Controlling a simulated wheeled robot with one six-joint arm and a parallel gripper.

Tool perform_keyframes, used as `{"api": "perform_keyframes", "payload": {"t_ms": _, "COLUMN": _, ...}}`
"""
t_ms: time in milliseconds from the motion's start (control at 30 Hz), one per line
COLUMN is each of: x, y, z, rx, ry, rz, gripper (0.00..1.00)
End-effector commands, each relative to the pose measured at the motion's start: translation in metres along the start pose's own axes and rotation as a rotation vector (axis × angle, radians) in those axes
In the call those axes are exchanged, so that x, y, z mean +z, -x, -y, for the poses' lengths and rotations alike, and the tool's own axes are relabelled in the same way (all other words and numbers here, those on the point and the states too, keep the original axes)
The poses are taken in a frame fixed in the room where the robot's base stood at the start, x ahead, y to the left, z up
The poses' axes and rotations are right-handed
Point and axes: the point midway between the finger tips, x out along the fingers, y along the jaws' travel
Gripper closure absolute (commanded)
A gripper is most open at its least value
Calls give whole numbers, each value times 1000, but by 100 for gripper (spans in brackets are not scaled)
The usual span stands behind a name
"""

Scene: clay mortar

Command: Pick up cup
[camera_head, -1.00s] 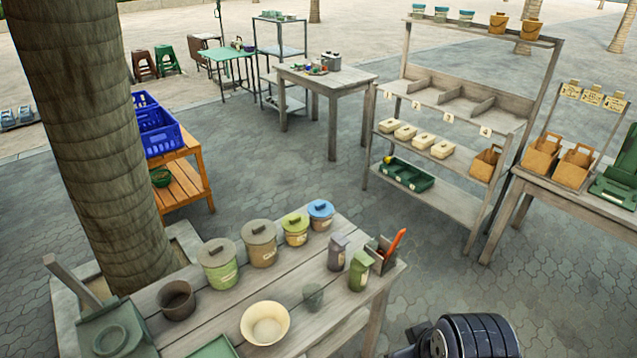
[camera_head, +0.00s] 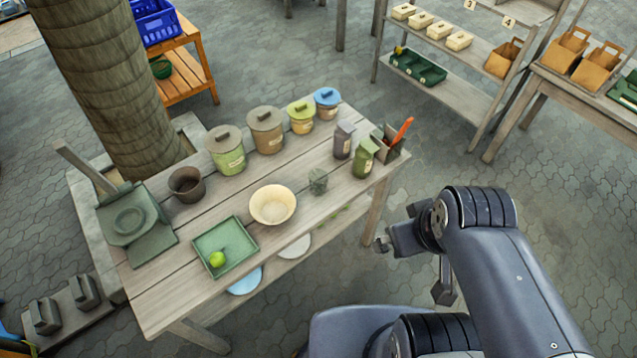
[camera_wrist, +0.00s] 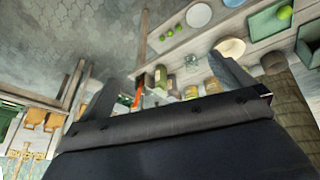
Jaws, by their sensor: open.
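A small grey-green cup (camera_head: 318,181) stands upright on the wooden table (camera_head: 215,262), between the cream bowl (camera_head: 272,206) and the lidded canisters. A dark brown cup-like pot (camera_head: 186,184) stands farther left on the same table. My gripper (camera_head: 412,262) is open and empty, off the table's right edge and apart from both. In the wrist view its two fingers (camera_wrist: 180,82) are spread, and the small cup (camera_wrist: 191,62) shows beyond them, partly blurred.
Lidded jars (camera_head: 225,150) line the back of the table. Two small canisters (camera_head: 364,158) and a caddy with an orange-handled tool (camera_head: 392,143) stand near the right end. A green tray (camera_head: 225,248) holds a lime.

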Motion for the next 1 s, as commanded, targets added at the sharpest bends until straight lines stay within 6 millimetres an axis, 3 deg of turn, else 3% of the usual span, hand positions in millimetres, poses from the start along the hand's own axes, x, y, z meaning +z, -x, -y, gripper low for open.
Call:
{"api": "perform_keyframes", "payload": {"t_ms": 100, "x": 0, "y": 0, "z": 0, "rx": 0, "ry": 0, "rz": 0, "gripper": 0}}
{"api": "perform_keyframes", "payload": {"t_ms": 200, "x": 0, "y": -3, "z": 0, "rx": 1, "ry": 0, "rz": -3, "gripper": 8}}
{"api": "perform_keyframes", "payload": {"t_ms": 333, "x": -7, "y": -27, "z": -2, "rx": 14, "ry": -3, "rz": -35, "gripper": 17}}
{"api": "perform_keyframes", "payload": {"t_ms": 667, "x": -63, "y": -141, "z": -4, "rx": 62, "ry": -14, "rz": -259, "gripper": 17}}
{"api": "perform_keyframes", "payload": {"t_ms": 1000, "x": -119, "y": -257, "z": 21, "rx": 34, "ry": -19, "rz": -522, "gripper": 17}}
